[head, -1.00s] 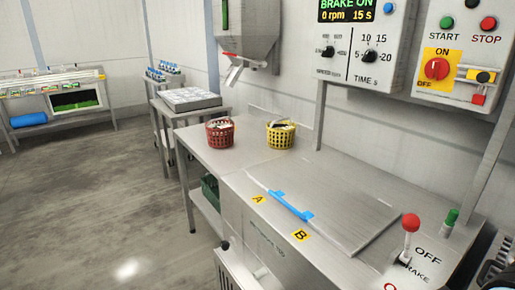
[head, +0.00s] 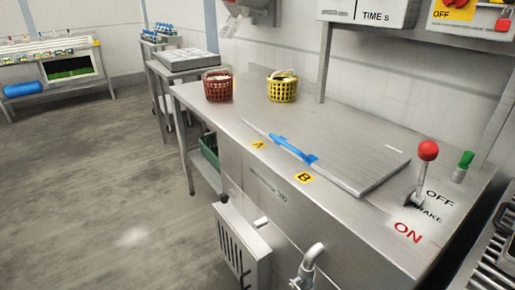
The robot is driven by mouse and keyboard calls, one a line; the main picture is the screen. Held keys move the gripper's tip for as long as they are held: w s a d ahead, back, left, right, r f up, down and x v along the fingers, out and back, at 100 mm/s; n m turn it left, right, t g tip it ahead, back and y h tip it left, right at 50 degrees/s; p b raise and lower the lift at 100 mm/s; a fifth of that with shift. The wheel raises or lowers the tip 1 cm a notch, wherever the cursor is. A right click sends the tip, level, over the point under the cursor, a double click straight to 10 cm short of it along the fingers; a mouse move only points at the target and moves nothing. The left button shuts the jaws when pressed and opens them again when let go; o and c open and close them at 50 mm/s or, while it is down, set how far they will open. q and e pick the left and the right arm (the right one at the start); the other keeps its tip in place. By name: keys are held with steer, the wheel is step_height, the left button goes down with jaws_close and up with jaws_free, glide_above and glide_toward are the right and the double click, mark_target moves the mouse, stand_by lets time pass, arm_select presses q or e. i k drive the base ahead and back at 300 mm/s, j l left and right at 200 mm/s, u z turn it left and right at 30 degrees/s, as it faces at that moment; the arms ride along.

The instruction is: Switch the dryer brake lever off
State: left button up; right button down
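The brake lever (head: 421,174) stands at the right end of the steel dryer top, with a red ball knob on a metal shaft. It rises from its base and leans slightly right in the picture; I cannot tell its exact setting. Its label plate (head: 434,213) reads OFF on the far side, BRAKE in the middle and ON in red on the near side. Nothing touches the lever. Neither of my grippers shows in the head view.
A closed lid (head: 340,157) with a blue handle (head: 293,150) lies left of the lever. A green peg (head: 462,166) stands behind the lever. Red (head: 218,87) and yellow (head: 282,88) baskets stand at the back. A control panel (head: 366,13) hangs above. Open floor lies left.

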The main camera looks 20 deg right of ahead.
mark_target(427, 150)
steer(key=z, duration=0.45)
steer(key=k+z, duration=0.15)
steer(key=z, duration=0.3)
steer(key=l+z, duration=0.1)
steer(key=z, duration=0.4)
